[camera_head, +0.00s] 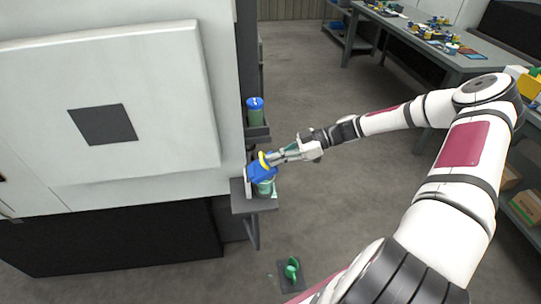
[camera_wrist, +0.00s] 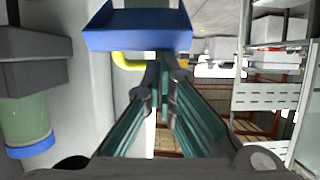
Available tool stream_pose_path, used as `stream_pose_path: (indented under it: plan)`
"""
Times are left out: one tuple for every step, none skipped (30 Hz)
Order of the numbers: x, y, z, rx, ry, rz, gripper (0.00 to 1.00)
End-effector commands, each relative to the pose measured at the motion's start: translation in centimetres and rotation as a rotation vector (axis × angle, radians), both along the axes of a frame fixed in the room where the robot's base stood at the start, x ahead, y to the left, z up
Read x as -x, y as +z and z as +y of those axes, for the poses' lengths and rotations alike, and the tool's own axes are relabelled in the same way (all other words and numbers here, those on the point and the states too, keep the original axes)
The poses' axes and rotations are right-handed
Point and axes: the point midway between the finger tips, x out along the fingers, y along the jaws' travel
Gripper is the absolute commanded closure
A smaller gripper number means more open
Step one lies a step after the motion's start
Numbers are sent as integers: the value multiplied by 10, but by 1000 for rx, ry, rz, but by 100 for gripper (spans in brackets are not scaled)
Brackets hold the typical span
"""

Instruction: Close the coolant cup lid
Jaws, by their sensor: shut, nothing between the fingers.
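The coolant cup (camera_head: 265,189) is teal and stands on a small grey shelf at the side of the white machine. Its blue lid (camera_head: 260,170) sits tilted above the cup's mouth, with a yellow handle (camera_head: 263,158) on its upper side. The lid also shows large at the top of the wrist view (camera_wrist: 140,28), with the yellow handle (camera_wrist: 128,62) just below it. My gripper (camera_head: 271,158) is shut and empty, its tips right at the yellow handle; I cannot tell whether they touch. The fingertips also show in the wrist view (camera_wrist: 158,75). The cup's body is hidden there.
A green bottle with a blue cap (camera_head: 255,110) stands in a dark bracket (camera_head: 257,133) behind the cup. The grey shelf (camera_head: 252,204) is narrow and close to the white machine (camera_head: 190,100). A green object (camera_head: 291,268) lies on the floor. Open floor lies to the right.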

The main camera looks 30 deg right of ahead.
Motion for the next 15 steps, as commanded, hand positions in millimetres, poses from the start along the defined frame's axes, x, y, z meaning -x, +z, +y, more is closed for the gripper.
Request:
stream_pose_path:
  plan:
    - [-2, -6, -3, -58, -6, -16, 100]
    - [-2, -8, -4, -88, -6, -27, 100]
    - [-1, -10, -5, -129, -6, -39, 100]
    - [-1, -12, -6, -160, -5, -50, 100]
    - [-1, -13, -7, -193, -6, -61, 100]
    - [0, -15, -8, -220, -3, -72, 100]
    - [0, -16, -9, -232, -2, -76, 100]
    - [1, -18, -10, -247, -3, -81, 100]
    - [1, -21, -12, -268, -2, -87, 100]
    - [1, -23, -13, -286, -2, -92, 100]
    - [2, -25, -14, -303, -2, -98, 100]
    - [2, -27, -15, -327, -3, -106, 100]
    - [2, -30, -16, -346, -2, -112, 100]
    - [2, -32, -17, -368, -2, -119, 100]
    - [3, -36, -19, -399, -3, -129, 100]
